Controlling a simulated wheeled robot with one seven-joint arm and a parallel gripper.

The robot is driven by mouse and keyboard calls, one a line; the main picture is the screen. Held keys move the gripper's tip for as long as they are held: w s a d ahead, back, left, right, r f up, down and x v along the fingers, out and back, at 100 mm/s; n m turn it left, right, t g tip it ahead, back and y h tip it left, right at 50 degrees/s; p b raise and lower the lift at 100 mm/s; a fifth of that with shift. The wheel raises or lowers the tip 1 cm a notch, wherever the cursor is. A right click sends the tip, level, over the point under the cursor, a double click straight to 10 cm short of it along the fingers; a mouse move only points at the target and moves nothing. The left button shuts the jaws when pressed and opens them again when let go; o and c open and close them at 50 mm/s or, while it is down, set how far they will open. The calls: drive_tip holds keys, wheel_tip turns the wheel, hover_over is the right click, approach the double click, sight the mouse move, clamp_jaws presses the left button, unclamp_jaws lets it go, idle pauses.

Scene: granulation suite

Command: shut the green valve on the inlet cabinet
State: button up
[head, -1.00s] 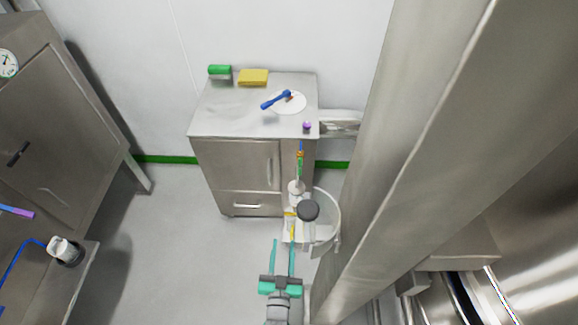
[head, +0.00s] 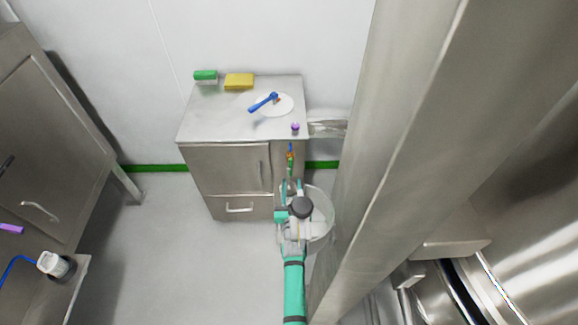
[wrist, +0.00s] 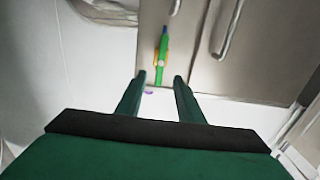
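The inlet cabinet (head: 232,165) is a steel cabinet against the back wall. The green valve (head: 291,164) is on its right front edge, a small upright green lever with an orange part and a blue tip. In the wrist view the green valve (wrist: 161,62) stands upright ahead of the fingers, a little above them in the picture. My gripper (wrist: 160,78) is open and empty, its two green fingers apart and not touching the valve. In the head view my gripper (head: 291,184) is just below the valve, partly covered by a dark round knob.
On the cabinet top are a green-and-white brush (head: 205,76), a yellow sponge (head: 239,81), a blue tool on a white disc (head: 283,107) and a purple knob (head: 295,127). A large steel column (head: 400,150) stands close on the right.

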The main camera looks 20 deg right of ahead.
sight(291, 167)
drive_tip(key=x, duration=0.8)
drive_tip(key=shift+w, duration=0.25)
drive_tip(key=shift+w+d, duration=0.3)
drive_tip(key=shift+w, duration=0.1)
drive_tip(key=shift+w+a, duration=0.25)
drive_tip(key=shift+w, duration=0.05)
drive_tip(key=shift+d, duration=0.1)
drive_tip(key=shift+s+d, duration=0.1)
drive_tip(key=shift+d, duration=0.05)
clamp_jaws()
